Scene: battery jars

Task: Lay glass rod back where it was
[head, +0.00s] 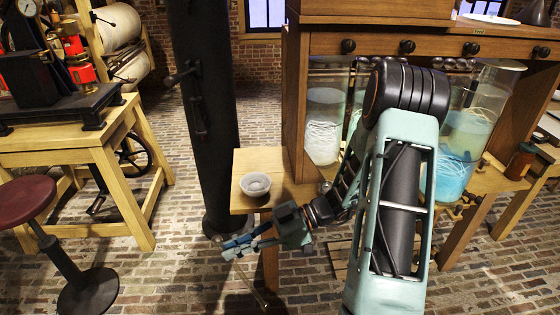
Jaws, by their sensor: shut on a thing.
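My gripper (226,247) is in front of and below the left end of a small wooden shelf, over the brick floor. Its blue fingers point left. It is shut on a thin glass rod (250,284), which hangs at a slant down and to the right from the fingertips. The part of the rod between the fingers is hidden. A small grey bowl (256,184) sits on the wooden shelf (249,161), above and to the right of the gripper, apart from it and from the rod.
Tall glass jars (325,115) with pale contents stand right of the shelf, partly behind my arm. A dark column (208,110) rises left of the shelf. A red-topped stool (25,197) and a wooden workbench (100,140) are at left. Brick floor lies open between.

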